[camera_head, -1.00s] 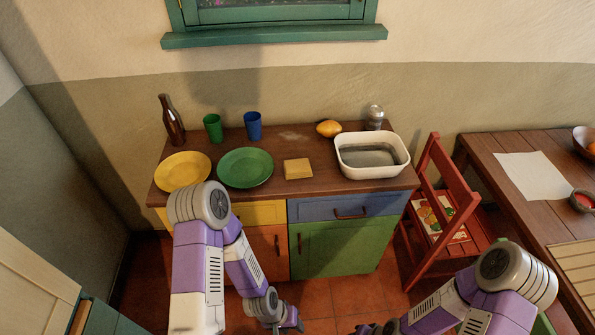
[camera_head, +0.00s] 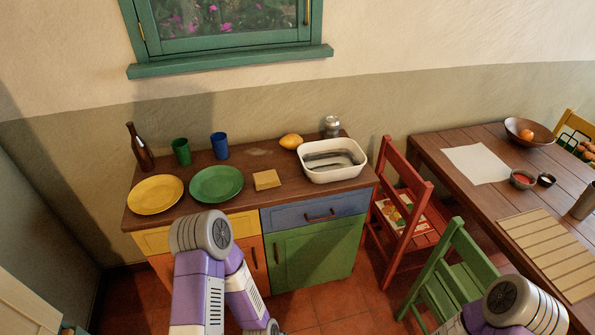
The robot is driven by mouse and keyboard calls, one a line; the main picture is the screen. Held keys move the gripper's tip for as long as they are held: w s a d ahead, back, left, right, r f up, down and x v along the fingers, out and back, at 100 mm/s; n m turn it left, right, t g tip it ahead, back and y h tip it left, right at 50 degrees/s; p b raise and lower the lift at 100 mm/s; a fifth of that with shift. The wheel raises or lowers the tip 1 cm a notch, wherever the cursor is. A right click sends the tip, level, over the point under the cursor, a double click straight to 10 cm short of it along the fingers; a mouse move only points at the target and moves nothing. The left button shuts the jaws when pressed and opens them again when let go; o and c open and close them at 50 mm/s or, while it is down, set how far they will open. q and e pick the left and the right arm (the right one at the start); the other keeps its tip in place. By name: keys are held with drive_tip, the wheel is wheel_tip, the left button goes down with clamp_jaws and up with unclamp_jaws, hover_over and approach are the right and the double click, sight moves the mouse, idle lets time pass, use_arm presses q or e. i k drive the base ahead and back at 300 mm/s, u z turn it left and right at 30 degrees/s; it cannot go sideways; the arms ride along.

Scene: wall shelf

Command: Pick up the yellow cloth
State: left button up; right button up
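The yellow cloth (camera_head: 267,180) lies as a small folded square on the wooden counter (camera_head: 247,196). It sits between the green plate and the white basin, near the counter's front edge. My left arm stands in front of the counter, below and left of the cloth, apart from it. Its gripper end is cut off by the bottom edge of the view. My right arm is at the lower right, far from the cloth, and its gripper is outside the view. Nothing covers the cloth.
Around the cloth stand a green plate (camera_head: 216,184), a yellow plate (camera_head: 155,195), a white basin (camera_head: 335,174), a lemon (camera_head: 291,142), cups (camera_head: 181,152) and a bottle (camera_head: 140,150). A red chair (camera_head: 405,215), a green chair (camera_head: 455,270) and a table (camera_head: 505,205) stand at the right.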

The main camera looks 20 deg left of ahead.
sight(267, 180)
drive_tip(key=z, duration=0.2)
drive_tip(key=i, duration=0.85)
drive_tip(key=u, duration=0.25)
